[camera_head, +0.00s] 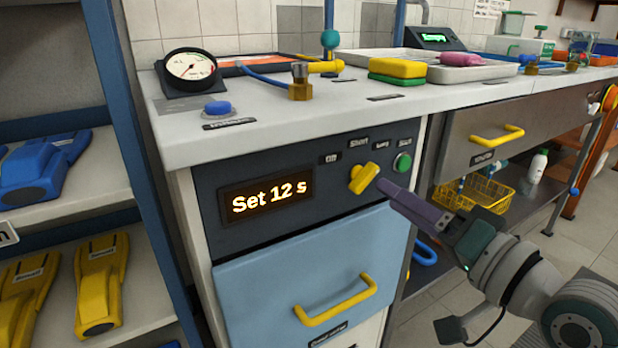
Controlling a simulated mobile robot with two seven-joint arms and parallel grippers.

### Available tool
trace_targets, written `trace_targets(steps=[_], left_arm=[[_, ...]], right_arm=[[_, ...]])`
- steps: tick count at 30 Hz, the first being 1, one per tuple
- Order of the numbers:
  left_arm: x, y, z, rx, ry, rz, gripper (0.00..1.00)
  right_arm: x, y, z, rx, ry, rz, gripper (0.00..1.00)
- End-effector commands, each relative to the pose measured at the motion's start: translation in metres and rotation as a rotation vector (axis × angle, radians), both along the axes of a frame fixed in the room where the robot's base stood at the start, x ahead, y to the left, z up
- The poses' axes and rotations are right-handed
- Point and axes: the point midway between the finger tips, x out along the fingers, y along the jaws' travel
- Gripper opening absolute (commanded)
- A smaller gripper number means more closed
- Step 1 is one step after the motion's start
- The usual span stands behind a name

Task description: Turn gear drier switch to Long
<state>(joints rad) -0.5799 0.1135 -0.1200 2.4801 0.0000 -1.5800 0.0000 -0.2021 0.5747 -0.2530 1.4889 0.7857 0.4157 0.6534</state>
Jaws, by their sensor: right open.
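The yellow drier switch knob (361,179) is on the dark control panel (225,165), below small labels that seem to read Off, Short and Long. Its grip slants up to the right; I cannot tell for sure which label it points at. The orange display (268,201) reads "Set 12 s". My right gripper (386,188) comes in from the lower right, its purple fingers open and their tips close to the knob's right side. Whether they touch it is unclear. My left gripper is not in view.
A green start button (403,162) is close to the knob on the right. Below is a blue drawer (300,270) with a yellow handle (336,300). The countertop (290,125) above holds a gauge (190,70) and sponges (397,68). A shelf with fins (100,280) is at left.

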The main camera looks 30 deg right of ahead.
Motion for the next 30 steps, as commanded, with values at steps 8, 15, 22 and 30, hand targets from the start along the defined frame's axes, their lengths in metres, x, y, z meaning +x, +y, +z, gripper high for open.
trace_targets(steps=[8,15,22,30], left_arm=[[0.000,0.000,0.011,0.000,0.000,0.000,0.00],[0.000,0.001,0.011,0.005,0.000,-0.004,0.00],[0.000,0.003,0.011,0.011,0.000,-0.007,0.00],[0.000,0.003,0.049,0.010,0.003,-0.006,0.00]], right_arm=[[-0.039,-0.003,0.001,0.001,0.001,0.000,0.46],[-0.043,-0.003,0.000,0.001,-0.001,0.000,0.46],[-0.043,-0.003,0.000,0.001,0.000,0.000,0.46],[-0.045,0.028,0.027,-0.047,0.083,0.070,0.46]])
